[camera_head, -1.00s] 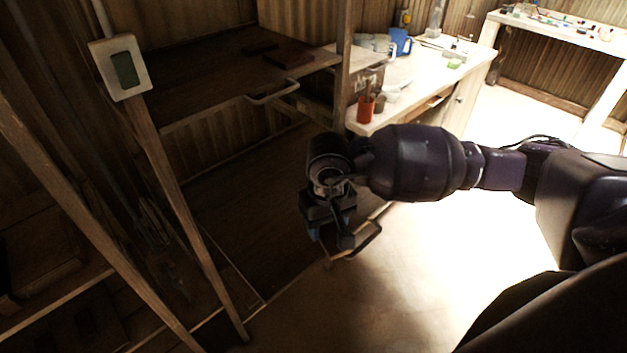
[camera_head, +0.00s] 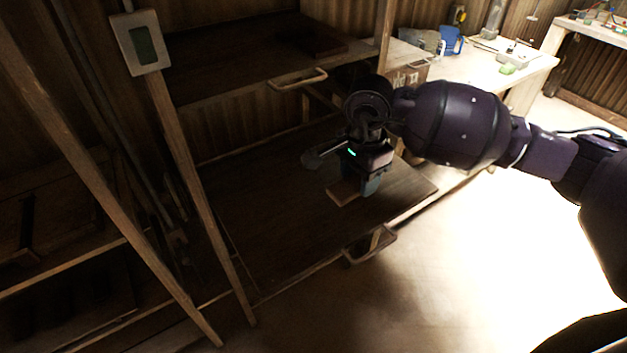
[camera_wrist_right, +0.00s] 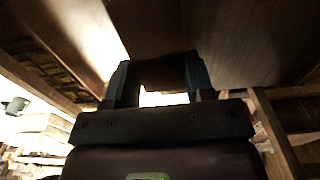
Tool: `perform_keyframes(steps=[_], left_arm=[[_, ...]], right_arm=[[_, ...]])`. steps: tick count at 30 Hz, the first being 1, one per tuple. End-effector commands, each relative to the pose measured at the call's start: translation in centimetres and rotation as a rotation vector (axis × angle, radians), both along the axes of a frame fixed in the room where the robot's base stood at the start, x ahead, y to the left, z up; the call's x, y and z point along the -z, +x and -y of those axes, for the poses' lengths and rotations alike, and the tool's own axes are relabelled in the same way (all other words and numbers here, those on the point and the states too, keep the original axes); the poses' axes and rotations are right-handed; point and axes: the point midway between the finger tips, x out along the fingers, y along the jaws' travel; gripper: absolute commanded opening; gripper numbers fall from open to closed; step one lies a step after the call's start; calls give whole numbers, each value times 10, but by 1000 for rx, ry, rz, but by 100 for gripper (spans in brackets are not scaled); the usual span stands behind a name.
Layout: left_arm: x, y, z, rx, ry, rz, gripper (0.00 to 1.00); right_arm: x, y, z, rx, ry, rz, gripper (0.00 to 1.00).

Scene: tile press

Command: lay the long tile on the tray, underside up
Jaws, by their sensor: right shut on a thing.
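My right gripper (camera_head: 358,188) is shut on a light brown tile (camera_head: 342,193), low over the lower wooden tray (camera_head: 270,225). The gripper partly covers the tile. I cannot tell whether the tile touches the tray or which face is up. In the right wrist view the two fingers (camera_wrist_right: 160,85) stand apart with a dark brown piece (camera_wrist_right: 163,71) between them. The lower tray has a handle (camera_head: 370,245) on its front edge. My left gripper is not in view.
An upper shelf (camera_head: 225,75) with a handle (camera_head: 298,79) carries a dark flat piece (camera_head: 312,41). Slanted wooden posts (camera_head: 180,145) stand at the left, one with a small panel (camera_head: 141,43). A bench with a blue jug (camera_head: 451,42) is behind my arm. The tray's left part is bare.

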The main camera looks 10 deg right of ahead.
Motion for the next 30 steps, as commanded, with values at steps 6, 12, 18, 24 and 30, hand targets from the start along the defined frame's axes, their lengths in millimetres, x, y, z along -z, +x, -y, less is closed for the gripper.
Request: perform_keyframes(steps=[6, 12, 18, 24, 30], left_arm=[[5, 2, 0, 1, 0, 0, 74], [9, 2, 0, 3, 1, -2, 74], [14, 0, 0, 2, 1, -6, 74], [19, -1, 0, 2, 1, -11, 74], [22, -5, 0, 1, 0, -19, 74]], right_arm=[[-19, 19, -5, 384, 4, 8, 22], [-36, 34, -10, 735, 11, 11, 22], [-55, 48, -14, 1085, 16, 13, 22], [-71, 58, -19, 1386, 21, 10, 22], [-81, 63, -21, 1555, 22, 7, 22]])
